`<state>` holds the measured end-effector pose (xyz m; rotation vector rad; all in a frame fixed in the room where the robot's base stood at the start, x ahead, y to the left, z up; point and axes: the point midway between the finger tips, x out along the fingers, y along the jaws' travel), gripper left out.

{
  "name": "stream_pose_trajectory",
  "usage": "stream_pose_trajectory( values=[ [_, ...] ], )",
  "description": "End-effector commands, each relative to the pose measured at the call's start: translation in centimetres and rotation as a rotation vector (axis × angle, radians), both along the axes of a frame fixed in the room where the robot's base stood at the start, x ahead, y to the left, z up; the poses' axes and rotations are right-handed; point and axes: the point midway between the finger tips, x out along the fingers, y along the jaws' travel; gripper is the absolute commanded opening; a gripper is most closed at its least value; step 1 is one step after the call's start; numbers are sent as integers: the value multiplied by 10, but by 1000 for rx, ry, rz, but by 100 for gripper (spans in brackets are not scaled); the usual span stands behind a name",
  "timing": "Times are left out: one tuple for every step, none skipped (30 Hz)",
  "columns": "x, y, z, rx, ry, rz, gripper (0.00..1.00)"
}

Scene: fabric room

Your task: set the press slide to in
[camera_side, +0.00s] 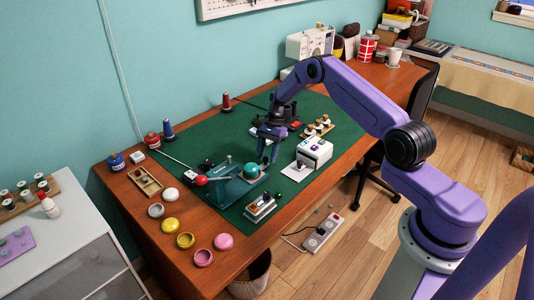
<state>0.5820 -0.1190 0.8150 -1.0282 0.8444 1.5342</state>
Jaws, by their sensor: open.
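A teal press-like device (228,192) stands on the green mat, with a red-knobbed lever (200,180) at its left and a teal round piece (250,170) on top. I cannot tell for sure which part is the press slide, or whether it is in or out. A small pale device with a dark green knob (276,195) stands just in front of it. My gripper (268,157) is open and points down over the back right of the teal device, close to the round piece. It holds nothing that I can see. Contact is unclear at this size.
A white box-shaped device (314,152) stands right of my gripper, with a rack of spools (318,127) behind it. Yellow, pink and grey round tins (223,241) line the table's front left. A red-topped jar (152,140) stands at the left.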

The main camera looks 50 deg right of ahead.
Motion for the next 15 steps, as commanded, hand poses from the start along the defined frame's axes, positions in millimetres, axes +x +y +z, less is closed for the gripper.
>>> stream_pose_trajectory(
  values=[
    [0, 0, 0, 0, 0, 0, 47],
    [0, 0, 0, 0, 0, 0, 47],
    [0, 0, 0, 0, 0, 0, 47],
    [0, 0, 0, 0, 0, 0, 47],
    [0, 0, 0, 0, 0, 0, 41],
    [0, 0, 0, 0, 0, 0, 28],
    [0, 0, 0, 0, 0, 0, 18],
    [0, 0, 0, 0, 0, 0, 8],
    [0, 0, 0, 0, 0, 0, 0],
    [0, 0, 0, 0, 0, 0, 0],
    [0, 0, 0, 0, 0, 0, 0],
    [0, 0, 0, 0, 0, 0, 0],
    [0, 0, 0, 1, 0, 0, 0],
    [0, 1, 0, 1, 1, 0, 0],
    [0, 5, 0, 1, 1, 1, 0]
  ],
)
